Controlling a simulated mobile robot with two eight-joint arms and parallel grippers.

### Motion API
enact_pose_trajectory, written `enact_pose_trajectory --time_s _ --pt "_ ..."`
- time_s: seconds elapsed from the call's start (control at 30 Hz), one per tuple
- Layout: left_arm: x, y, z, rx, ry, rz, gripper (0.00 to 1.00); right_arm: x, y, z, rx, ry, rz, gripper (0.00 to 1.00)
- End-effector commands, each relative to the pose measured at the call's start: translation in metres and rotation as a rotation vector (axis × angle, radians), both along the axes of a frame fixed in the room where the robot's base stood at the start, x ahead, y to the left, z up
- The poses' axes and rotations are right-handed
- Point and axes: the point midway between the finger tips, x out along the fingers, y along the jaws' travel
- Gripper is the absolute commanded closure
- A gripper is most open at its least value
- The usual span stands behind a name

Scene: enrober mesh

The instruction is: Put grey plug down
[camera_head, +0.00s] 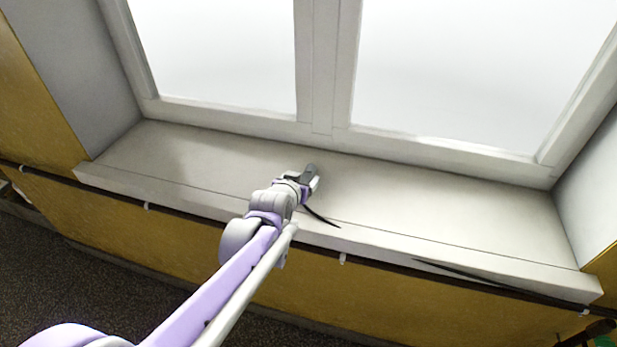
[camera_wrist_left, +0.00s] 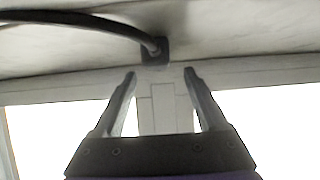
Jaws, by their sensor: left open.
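The grey plug (camera_head: 310,169) is at the tip of my left gripper (camera_head: 306,179), over the middle of the white window sill (camera_head: 430,205). In the left wrist view, the dark plug (camera_wrist_left: 155,49) appears against the sill, with its black cable (camera_wrist_left: 75,18) curving off to the left. There my left gripper (camera_wrist_left: 160,76) is open, its fingers apart on either side of the plug's line. The plug appears just beyond the fingertips, with no finger visibly closed on it. It seems to rest on the sill. My right gripper is not in view.
The window frame (camera_head: 318,75) rises behind the sill. A dark cable (camera_head: 322,217) hangs over the sill's front edge, and a dark line runs along the yellow wall (camera_head: 130,222) below.

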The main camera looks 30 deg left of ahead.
Motion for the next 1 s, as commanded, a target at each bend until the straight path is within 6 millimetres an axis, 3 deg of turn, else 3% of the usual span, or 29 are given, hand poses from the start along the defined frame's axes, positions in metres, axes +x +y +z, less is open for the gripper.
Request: enact_pose_trajectory --time_s 0.3,0.63,1.0 --pt "0.037 0.006 -0.022 0.0 0.0 0.0 0.25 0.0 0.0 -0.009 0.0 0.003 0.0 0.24" --pt "0.042 0.008 -0.025 0.0 0.001 0.0 0.27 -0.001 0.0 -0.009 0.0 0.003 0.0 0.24" --pt "0.042 0.008 -0.024 0.0 0.001 0.0 0.93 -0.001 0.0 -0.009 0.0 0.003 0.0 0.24"
